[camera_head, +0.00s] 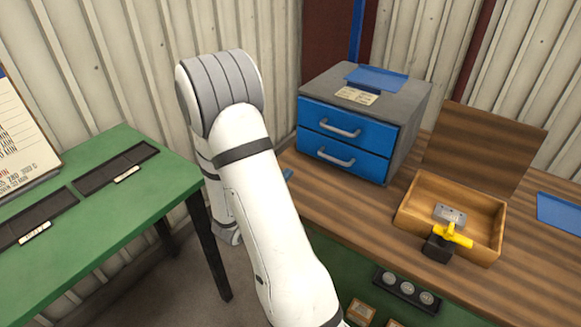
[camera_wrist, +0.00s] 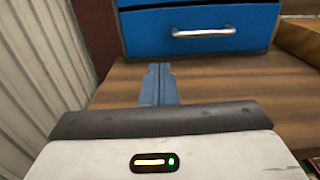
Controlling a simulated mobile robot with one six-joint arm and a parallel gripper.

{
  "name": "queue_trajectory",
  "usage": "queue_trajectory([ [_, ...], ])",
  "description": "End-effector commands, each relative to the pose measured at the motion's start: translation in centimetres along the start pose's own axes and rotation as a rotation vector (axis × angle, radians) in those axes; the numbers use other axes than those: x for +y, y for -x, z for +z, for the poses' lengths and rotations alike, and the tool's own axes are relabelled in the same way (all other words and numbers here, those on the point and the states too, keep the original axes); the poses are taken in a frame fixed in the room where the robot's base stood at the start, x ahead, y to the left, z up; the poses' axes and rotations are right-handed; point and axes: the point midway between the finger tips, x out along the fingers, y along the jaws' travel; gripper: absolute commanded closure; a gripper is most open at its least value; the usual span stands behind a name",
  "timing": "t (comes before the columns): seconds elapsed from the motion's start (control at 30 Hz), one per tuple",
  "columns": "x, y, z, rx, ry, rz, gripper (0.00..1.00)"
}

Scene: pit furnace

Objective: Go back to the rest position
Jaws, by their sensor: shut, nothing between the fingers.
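My gripper (camera_wrist: 158,84) shows in the wrist view with its two blue-grey fingers together and nothing between them. The fingers point toward the blue drawer cabinet, over the wooden tabletop. In the head view my white arm is bent, and it hides most of the gripper. Only a small blue tip shows past the arm's right edge, near the table's left end. The cabinet (camera_head: 345,138) has two blue drawers with silver handles, both shut. Its lower drawer (camera_wrist: 200,32) is ahead of the fingers in the wrist view.
The wooden table (camera_head: 345,215) carries an open wooden box (camera_head: 412,222) with a grey piece and a yellow-and-black tool at it. A blue sheet (camera_head: 560,214) lies at the right. A green table (camera_head: 120,225) stands left. Corrugated walls close off the back.

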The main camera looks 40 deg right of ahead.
Motion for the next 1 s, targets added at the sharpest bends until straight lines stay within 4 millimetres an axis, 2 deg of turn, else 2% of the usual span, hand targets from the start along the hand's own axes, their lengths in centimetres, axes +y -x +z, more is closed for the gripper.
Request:
queue_trajectory([
  [0.33,-0.1,0.4,0.1,0.001,-0.002,-0.003,1.0],
  [0.47,-3.0,0.8,2.8,0.043,-0.113,-0.153,1.0],
  [0.57,-6.3,2.0,4.8,0.112,-0.255,-0.324,1.0],
  [0.7,-10.3,5.2,6.4,0.248,-0.498,-0.563,1.0],
  [0.8,-12.1,8.2,6.8,0.364,-0.684,-0.717,1.0],
  [0.9,-12.9,11.6,7.2,0.495,-0.879,-0.857,1.0],
  [1.0,-12.8,15.3,7.7,0.641,-1.079,-0.984,1.0],
])
